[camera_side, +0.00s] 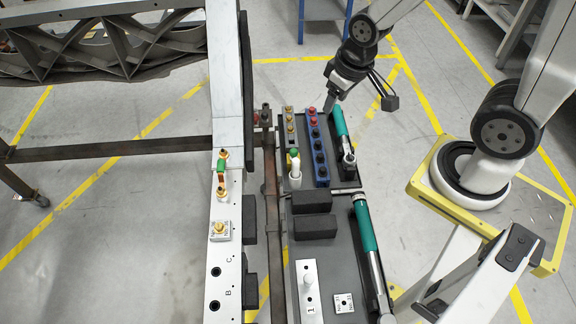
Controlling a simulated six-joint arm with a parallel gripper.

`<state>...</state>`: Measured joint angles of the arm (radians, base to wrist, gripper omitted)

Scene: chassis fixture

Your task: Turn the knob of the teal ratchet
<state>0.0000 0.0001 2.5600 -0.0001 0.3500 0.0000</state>
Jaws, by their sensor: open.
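Two teal-handled tools lie on the dark tray. The shorter upper one (340,122) has a metal head (349,161) at its lower end and looks like a ratchet; its knob is too small to make out. The longer lower one (364,229) has a metal shaft running to the tray's lower right. My gripper (329,108) is open and points down, just left of the shorter tool's upper handle end. I cannot tell whether it touches the handle. Its fingers look empty.
A blue rack (319,151) with red and dark sockets and a rack of brass fittings (290,127) stand left of the shorter tool. Black blocks (315,228) sit below. The white chassis beam (228,130) rises at left.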

